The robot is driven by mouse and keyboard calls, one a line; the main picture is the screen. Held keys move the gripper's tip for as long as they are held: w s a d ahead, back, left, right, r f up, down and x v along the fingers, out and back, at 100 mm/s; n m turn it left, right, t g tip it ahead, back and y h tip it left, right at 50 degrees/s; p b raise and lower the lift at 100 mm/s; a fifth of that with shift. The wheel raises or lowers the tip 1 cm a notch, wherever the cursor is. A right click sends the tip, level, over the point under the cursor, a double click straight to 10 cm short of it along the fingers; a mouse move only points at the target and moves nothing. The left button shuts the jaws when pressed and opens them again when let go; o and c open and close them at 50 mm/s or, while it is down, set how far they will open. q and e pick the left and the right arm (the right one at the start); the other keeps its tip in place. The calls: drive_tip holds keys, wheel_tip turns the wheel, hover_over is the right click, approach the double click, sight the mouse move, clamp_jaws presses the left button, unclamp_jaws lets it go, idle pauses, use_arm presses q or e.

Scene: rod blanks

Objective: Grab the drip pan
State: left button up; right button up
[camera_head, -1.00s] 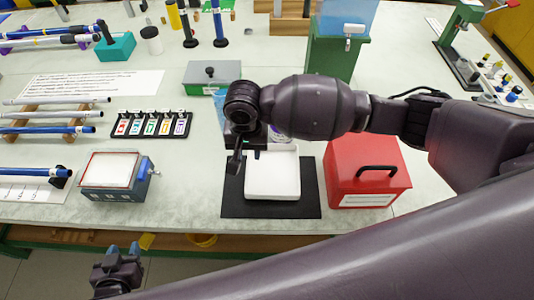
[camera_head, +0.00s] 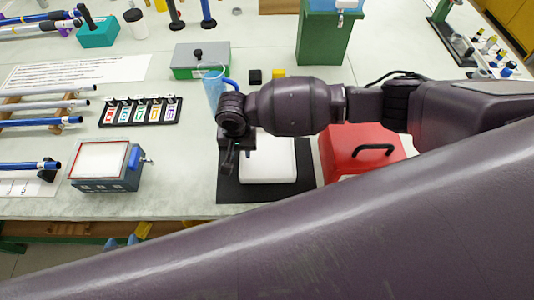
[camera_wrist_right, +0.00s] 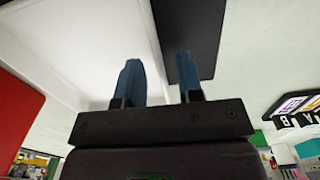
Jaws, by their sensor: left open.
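The drip pan, a shallow white square tray (camera_head: 268,168), sits on a black mat (camera_head: 228,190) near the front of the bench. My right gripper (camera_head: 232,162) points down at the pan's left edge. In the right wrist view its blue fingers (camera_wrist_right: 160,75) are apart, one over the white pan (camera_wrist_right: 95,40) and the other over the black mat (camera_wrist_right: 200,35), with the pan's side wall between them. I see no firm contact. My left gripper (camera_head: 121,243) shows only its blue fingertips, low beyond the bench's front edge; the rest is hidden by my arm.
A red box (camera_head: 345,150) with a black handle stands close right of the pan. A blue jug (camera_head: 214,88) is behind my right wrist. A blue-grey box (camera_head: 105,165) and a rack of coloured labels (camera_head: 140,111) are to the left. Bare bench lies between.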

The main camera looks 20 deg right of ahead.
drive_tip(key=shift+f, duration=0.75)
clamp_jaws()
